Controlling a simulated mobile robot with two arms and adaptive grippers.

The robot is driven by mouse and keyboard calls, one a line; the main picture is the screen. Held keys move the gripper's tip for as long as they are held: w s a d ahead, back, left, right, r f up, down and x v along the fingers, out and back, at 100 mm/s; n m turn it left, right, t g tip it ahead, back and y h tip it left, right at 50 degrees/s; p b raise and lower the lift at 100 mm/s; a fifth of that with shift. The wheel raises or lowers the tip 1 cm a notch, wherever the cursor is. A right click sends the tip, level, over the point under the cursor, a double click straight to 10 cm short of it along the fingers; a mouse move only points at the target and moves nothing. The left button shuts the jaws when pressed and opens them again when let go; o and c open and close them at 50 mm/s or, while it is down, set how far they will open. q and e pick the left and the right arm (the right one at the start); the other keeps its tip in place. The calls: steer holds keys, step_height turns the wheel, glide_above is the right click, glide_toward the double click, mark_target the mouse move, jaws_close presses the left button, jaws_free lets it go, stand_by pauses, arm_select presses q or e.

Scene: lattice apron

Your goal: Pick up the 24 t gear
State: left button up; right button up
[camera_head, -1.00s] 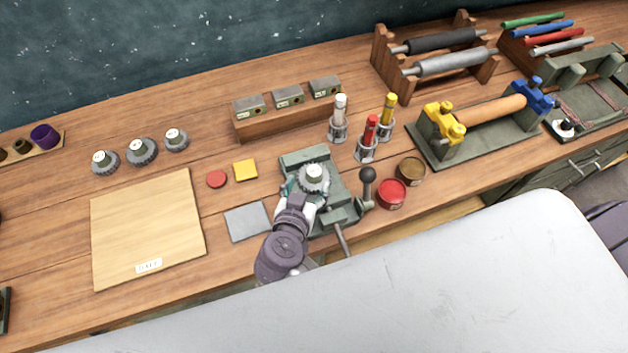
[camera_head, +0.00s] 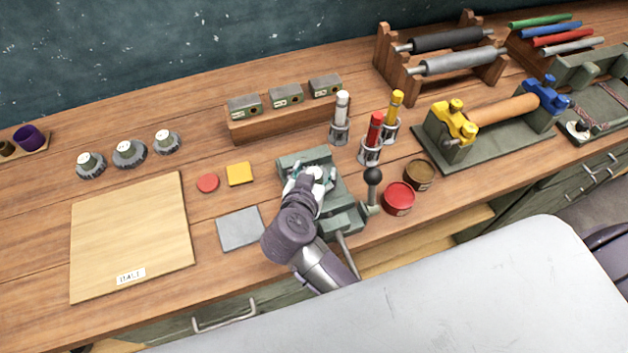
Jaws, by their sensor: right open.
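A grey gear with a pale hub (camera_head: 316,173) sits on the green vise-like fixture (camera_head: 341,217). My right gripper (camera_head: 307,178) is over the fixture with its pale fingers around or beside this gear. It is open, and the gripper partly hides the gear. Three similar gears stand in a row at the back left: one at the left (camera_head: 90,165), one in the middle (camera_head: 129,154) and one at the right (camera_head: 166,142). Their markings are too small to read, so I cannot tell which gear is the 24 t one. My left gripper is out of view.
A wooden board (camera_head: 132,238) lies at the left, with a grey plate (camera_head: 240,229) beside the fixture. A red tin (camera_head: 398,198), a brown tin (camera_head: 419,175) and several upright holders stand to the right. A block rack (camera_head: 287,117) is behind.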

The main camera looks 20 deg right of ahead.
jaws_close()
steer(key=shift+r, duration=0.15)
